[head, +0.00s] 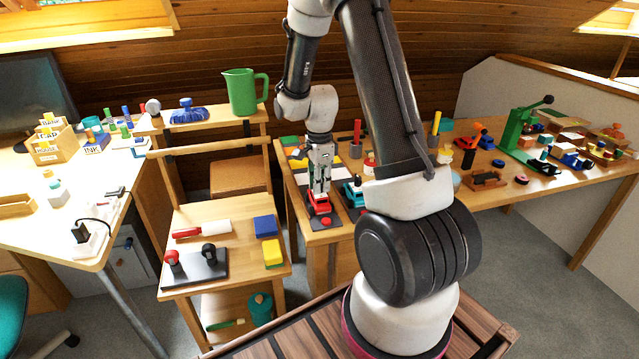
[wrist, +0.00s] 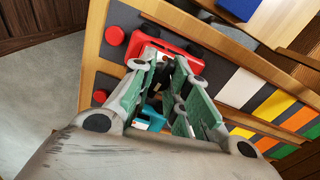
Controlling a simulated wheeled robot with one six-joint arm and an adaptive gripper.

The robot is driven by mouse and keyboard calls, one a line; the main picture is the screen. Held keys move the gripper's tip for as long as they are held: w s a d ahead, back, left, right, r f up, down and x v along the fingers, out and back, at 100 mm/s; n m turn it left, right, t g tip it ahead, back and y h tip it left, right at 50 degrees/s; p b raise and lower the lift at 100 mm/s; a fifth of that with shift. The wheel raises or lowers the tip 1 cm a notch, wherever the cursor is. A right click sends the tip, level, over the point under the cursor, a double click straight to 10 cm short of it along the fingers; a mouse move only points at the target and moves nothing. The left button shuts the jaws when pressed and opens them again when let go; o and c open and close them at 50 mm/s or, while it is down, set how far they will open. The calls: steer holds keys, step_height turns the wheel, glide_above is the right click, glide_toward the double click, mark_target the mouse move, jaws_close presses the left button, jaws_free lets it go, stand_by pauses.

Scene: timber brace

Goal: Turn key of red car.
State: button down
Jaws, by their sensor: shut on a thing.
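The red car (head: 319,203) sits near the front left corner of the right-hand wooden table, on a dark patch. It also shows in the wrist view (wrist: 165,50), partly covered by my fingers. My gripper (head: 320,186) points down over the red car. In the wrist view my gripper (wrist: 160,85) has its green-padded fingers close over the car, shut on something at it. The key is hidden between the fingers, so I cannot tell its angle. A red round button (head: 326,222) lies in front of the car.
A teal car (head: 354,191) stands just right of the red car; it shows between my fingers in the wrist view (wrist: 152,113). Coloured strips (wrist: 238,88) lie beside the red car. A red peg (head: 356,138) stands behind.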

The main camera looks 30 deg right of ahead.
stand_by(0.4)
steer(key=c, duration=1.3)
jaws_free()
steer(key=shift+c, duration=0.2)
step_height(320, 180, up, 12)
